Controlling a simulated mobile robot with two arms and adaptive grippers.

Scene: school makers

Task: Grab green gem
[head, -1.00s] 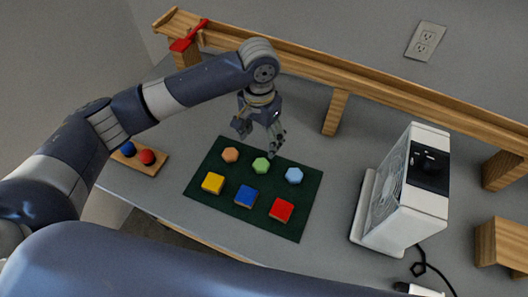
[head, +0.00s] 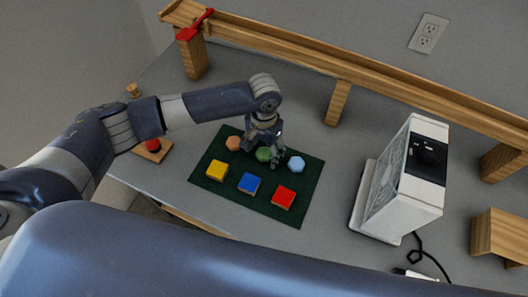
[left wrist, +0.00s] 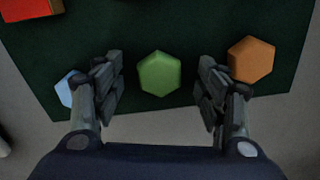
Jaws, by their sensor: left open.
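The green gem (head: 264,154) is a hexagonal piece on the dark green mat (head: 222,193), in the mat's far row. My left gripper (head: 262,158) is low over it and partly covers it in the head view. In the left wrist view the green gem (left wrist: 159,73) lies between the two open fingers of my left gripper (left wrist: 160,90), apart from both. An orange hexagonal gem (left wrist: 251,59) is close beside one finger and a light blue one (left wrist: 68,88) is partly hidden by the other. My right gripper does not show.
Yellow (head: 217,169), blue (head: 250,182) and red (head: 284,196) blocks form the mat's near row. A white fan-like machine (head: 402,190) stands at right. A wooden rail (head: 330,68) runs along the back. A small wooden board (head: 153,151) with a red ball is at left.

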